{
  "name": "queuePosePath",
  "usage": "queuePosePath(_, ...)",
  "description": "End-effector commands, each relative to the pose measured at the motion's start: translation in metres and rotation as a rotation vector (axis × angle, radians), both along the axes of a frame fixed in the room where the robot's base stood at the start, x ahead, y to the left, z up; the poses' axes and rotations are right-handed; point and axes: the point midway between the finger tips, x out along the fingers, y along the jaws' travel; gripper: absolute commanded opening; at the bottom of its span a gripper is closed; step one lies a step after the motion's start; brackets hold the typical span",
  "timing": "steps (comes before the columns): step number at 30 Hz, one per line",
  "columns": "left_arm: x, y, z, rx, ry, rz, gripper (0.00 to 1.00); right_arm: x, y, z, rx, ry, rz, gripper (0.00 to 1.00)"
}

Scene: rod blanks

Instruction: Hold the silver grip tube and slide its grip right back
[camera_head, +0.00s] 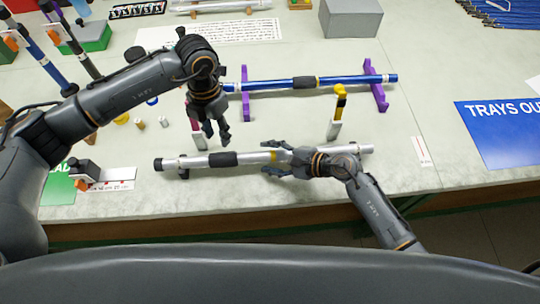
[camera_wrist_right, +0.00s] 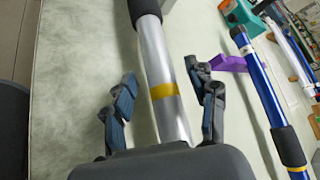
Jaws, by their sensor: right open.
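The silver grip tube (camera_head: 190,162) lies left to right near the table's front, with a black end cap at its left. Its black grip (camera_head: 223,158) sits left of the tube's middle, and a yellow band (camera_wrist_right: 164,90) is further right. My right gripper (camera_head: 275,160) is open, its fingers on either side of the tube by the yellow band; in the right wrist view a gap shows between each finger and the tube. My left gripper (camera_head: 218,138) hangs by the grip, above or just behind it, fingers apart and empty. Contact with the grip cannot be told.
A blue tube (camera_head: 350,81) with a black grip rests on purple stands (camera_head: 375,85) behind. A yellow-topped post (camera_head: 336,112) stands behind my right gripper. A small black stand with a label (camera_head: 105,178) is at left. The table's front edge is close.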

Motion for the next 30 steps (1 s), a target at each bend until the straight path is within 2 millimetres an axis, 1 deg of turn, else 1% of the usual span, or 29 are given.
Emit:
queuePosePath(8,-0.0001,-0.0001,0.0000,0.000,0.000,0.000,0.38,0.0007,0.0017,-0.0010,-0.001,0.000,-0.001,0.58)
queuePosePath(9,-0.0001,-0.0001,0.0000,0.000,0.000,0.000,0.38,0.0007,0.0017,-0.0010,-0.001,0.000,-0.001,0.56)
queuePosePath(11,-0.0001,-0.0001,0.0000,0.000,0.000,0.000,0.38,0.0007,0.0016,-0.0010,-0.001,0.000,-0.001,0.43)
queuePosePath(12,-0.0001,-0.0001,0.0000,0.000,0.000,0.000,0.38,0.0007,0.0016,-0.0010,-0.001,0.000,-0.001,0.35)
queuePosePath(14,-0.0001,-0.0001,0.0000,0.000,0.000,0.000,0.38,0.0007,0.0015,-0.0010,-0.001,0.000,-0.001,0.23)
queuePosePath(15,-0.0001,-0.0001,0.0000,0.000,0.000,0.000,0.38,0.0007,0.0015,-0.0010,-0.001,0.000,-0.001,0.15)
queuePosePath(17,0.0000,-0.0001,0.0000,0.000,0.000,0.000,0.38,0.0006,0.0015,-0.0011,-0.001,0.000,-0.001,0.03)
queuePosePath(18,0.0000,-0.0001,0.0000,0.000,0.000,0.000,0.38,0.0006,0.0015,-0.0011,-0.001,0.000,-0.001,0.00)
queuePosePath(19,0.0000,-0.0001,0.0000,0.000,0.000,0.000,0.42,0.0006,0.0015,-0.0011,0.000,0.001,-0.001,0.00)
queuePosePath(20,0.0000,0.0000,0.0000,-0.001,0.000,-0.001,0.48,0.0006,0.0014,-0.0010,0.000,0.001,-0.001,0.00)
queuePosePath(21,-0.0001,0.0002,-0.0002,-0.004,0.001,-0.006,0.56,0.0006,0.0014,-0.0010,0.000,0.001,-0.001,0.00)
queuePosePath(22,-0.0004,0.0004,-0.0003,-0.007,0.001,-0.012,0.62,0.0006,0.0013,-0.0012,0.000,0.001,-0.001,0.00)
queuePosePath(23,-0.0006,0.0007,-0.0005,-0.015,0.002,-0.024,0.64,0.0006,0.0013,-0.0012,0.000,0.001,-0.001,0.00)
queuePosePath(26,-0.0022,0.0027,-0.0021,-0.058,0.004,-0.092,0.64,0.0006,0.0013,-0.0012,0.000,0.001,-0.001,0.00)
queuePosePath(30,-0.0044,0.0078,-0.0037,-0.164,-0.012,-0.270,0.64,0.0006,0.0013,-0.0013,0.000,0.002,-0.002,0.00)
